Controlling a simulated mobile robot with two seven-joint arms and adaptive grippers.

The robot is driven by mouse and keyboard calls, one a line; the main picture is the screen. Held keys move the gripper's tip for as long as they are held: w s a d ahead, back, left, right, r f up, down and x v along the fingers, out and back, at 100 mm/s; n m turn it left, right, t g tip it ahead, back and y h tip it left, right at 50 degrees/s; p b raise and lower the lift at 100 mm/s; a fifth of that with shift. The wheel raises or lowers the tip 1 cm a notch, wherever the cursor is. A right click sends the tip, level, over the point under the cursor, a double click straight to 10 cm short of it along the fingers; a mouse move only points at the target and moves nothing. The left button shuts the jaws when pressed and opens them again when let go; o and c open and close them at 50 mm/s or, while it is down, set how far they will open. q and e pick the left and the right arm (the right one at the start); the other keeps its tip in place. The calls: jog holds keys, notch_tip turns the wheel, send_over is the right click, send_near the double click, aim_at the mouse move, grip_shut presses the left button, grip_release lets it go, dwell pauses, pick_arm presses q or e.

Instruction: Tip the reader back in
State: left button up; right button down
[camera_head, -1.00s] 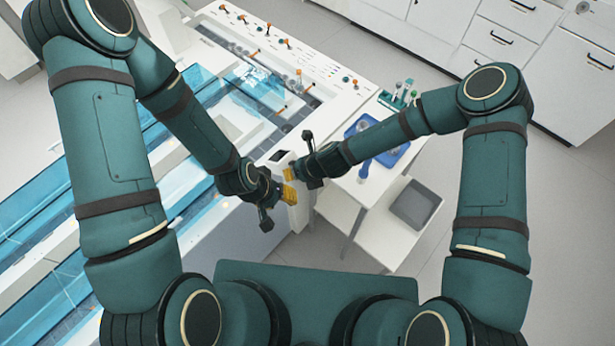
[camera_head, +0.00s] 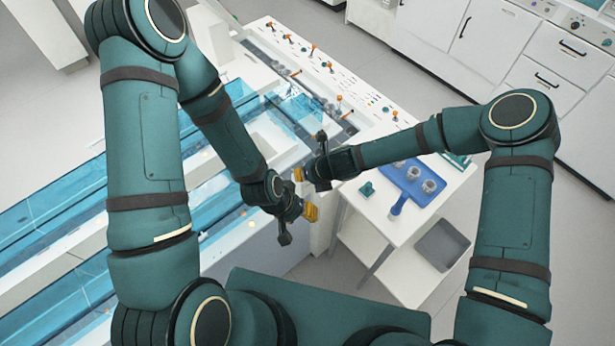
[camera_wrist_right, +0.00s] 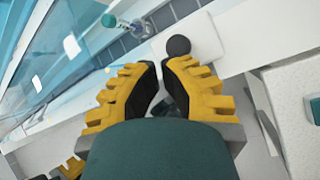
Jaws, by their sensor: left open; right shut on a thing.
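My right gripper (camera_head: 298,175) is at the corner of the white bench. In the right wrist view its yellow-and-black fingers (camera_wrist_right: 162,88) are close together on something mostly hidden between them. A round black knob (camera_wrist_right: 178,45) and a white plate (camera_wrist_right: 205,42) show just past the fingertips. My left gripper (camera_head: 310,212) is open and looks empty, just below the right one in the head view. Part of it shows in the right wrist view (camera_wrist_right: 72,168). I cannot make out the reader clearly; the grippers cover that corner.
The white bench (camera_head: 365,112) carries several orange-topped levers. A side table (camera_head: 445,190) at right holds a blue tray (camera_head: 412,172) with round cups and a blue handle. A grey bin (camera_head: 442,245) is below. Blue clear covers (camera_head: 60,210) lie left; cabinets (camera_head: 490,45) stand behind.

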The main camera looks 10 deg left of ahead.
jog(key=shift+w+a, duration=0.25)
dwell(0.5)
pick_arm(q)
jog(key=shift+s, duration=0.1)
pick_arm(e)
jog(key=shift+d, duration=0.1)
